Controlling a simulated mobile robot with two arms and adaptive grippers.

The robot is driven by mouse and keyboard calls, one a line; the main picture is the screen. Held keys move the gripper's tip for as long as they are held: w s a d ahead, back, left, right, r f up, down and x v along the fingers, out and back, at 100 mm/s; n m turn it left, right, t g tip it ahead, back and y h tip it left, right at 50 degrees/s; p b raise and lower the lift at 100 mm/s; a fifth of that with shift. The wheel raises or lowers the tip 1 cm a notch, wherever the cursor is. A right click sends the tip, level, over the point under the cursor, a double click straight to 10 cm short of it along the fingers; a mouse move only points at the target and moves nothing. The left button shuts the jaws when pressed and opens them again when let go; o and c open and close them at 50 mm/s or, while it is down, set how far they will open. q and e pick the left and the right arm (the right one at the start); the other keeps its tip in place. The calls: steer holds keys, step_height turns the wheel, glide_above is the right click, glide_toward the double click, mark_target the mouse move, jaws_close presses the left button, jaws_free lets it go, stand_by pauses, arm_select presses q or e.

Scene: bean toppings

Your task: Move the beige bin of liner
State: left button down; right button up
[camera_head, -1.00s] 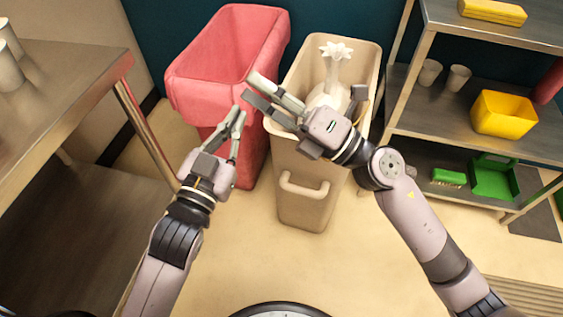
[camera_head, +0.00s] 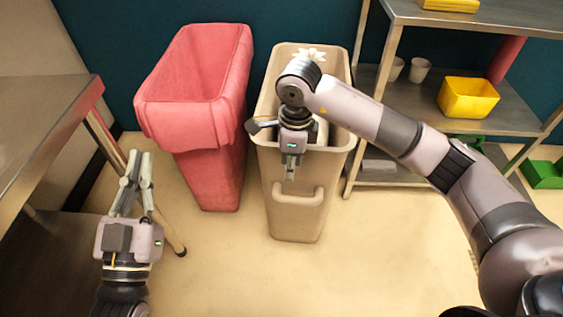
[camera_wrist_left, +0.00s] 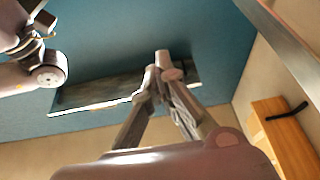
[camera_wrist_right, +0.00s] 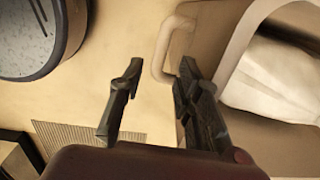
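The beige bin (camera_head: 292,225) stands upright on the floor at the centre of the head view, with a loop handle (camera_head: 298,197) on its front. A white tied liner bag (camera_head: 302,53) sits inside, its knot showing at the back; my right arm hides much of it. My right gripper (camera_head: 290,178) points down at the bin's front, above the handle. In the right wrist view, its fingers are apart and empty, and the handle (camera_wrist_right: 170,45) is beyond them, close to one finger. My left gripper (camera_head: 138,153) is at the lower left, away from the bin, its fingertips together and empty.
A red bin (camera_head: 205,130) stands just left of the beige one. A metal table (camera_head: 45,115) is at the left. A metal shelf (camera_head: 440,97) with a yellow bin (camera_head: 468,98) and white cups is at the right. The floor in front is clear.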

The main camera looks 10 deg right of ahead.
arm_select(q)
steer(key=shift+a+r, duration=0.1)
steer(key=shift+r, duration=0.05)
arm_select(e)
steer(key=shift+w+d+r+h, duration=0.2)
steer(key=shift+d+h, duration=0.1)
steer(key=shift+d, duration=0.2)
steer(key=shift+f, duration=0.1)
